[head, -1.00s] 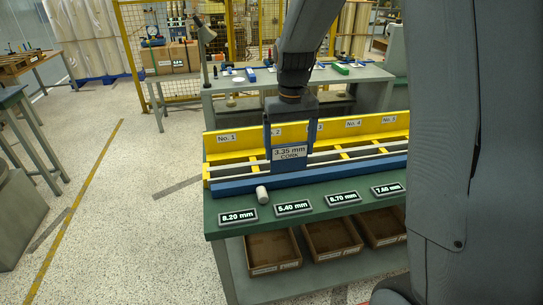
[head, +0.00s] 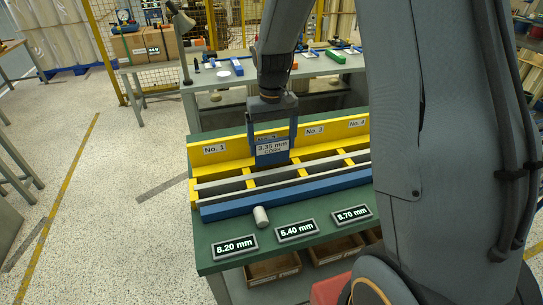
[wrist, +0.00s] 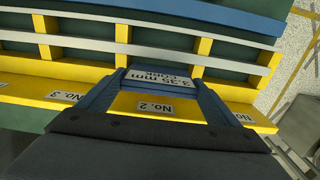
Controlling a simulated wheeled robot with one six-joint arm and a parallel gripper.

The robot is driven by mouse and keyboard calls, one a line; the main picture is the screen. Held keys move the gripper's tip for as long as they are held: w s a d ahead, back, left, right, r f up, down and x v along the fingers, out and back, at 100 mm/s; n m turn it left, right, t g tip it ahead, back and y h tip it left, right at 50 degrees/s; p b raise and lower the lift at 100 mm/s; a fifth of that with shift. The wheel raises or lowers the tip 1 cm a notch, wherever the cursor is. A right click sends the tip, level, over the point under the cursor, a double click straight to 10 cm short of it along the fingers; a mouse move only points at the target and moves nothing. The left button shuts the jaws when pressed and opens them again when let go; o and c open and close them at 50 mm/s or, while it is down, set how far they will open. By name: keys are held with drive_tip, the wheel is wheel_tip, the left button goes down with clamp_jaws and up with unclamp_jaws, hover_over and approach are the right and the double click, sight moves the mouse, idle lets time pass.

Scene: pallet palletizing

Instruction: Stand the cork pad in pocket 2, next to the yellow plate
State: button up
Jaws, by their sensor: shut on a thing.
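The cork pad (head: 272,149), a thin blue-framed plate with a "3.35 mm CORK" label, is held upright between the two blue fingers of my gripper (head: 273,135). In the wrist view the pad (wrist: 160,78) spans the fingertips of my gripper (wrist: 157,90). The yellow plate (head: 235,143) runs along the back of the rack with numbered labels. The pad is in front of it, at pocket 2; its "No. 2" label shows in the wrist view (wrist: 155,106) and is mostly hidden in the head view. Whether the pad's lower edge is inside the pocket I cannot tell.
White rails (head: 232,185) and yellow dividers (head: 250,183) form the pockets, with a blue bar (head: 285,196) in front.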

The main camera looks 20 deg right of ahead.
sight(272, 164)
drive_tip(key=shift+f+p, duration=0.5)
drive_tip(key=shift+f, duration=1.95)
drive_tip(key=shift+f, duration=0.15)
drive_tip(key=o, duration=1)
wheel_tip(272, 164, up, 11)
drive_tip(key=b, duration=0.2)
drive_tip(key=shift+b, duration=0.3)
drive_tip(key=shift+r, duration=0.45)
drive_tip(key=shift+s+r, duration=0.1)
drive_tip(key=shift+s, duration=0.1)
drive_tip(key=shift+t, duration=0.4)
drive_tip(key=s+f, duration=0.2)
drive_tip(key=s, duration=0.4)
drive_tip(key=s+f, duration=0.1)
drive_tip(key=s, duration=0.5)
drive_tip(key=s+f, duration=0.2)
drive_tip(key=s, duration=0.4)
drive_tip(key=shift+s+f, duration=0.3)
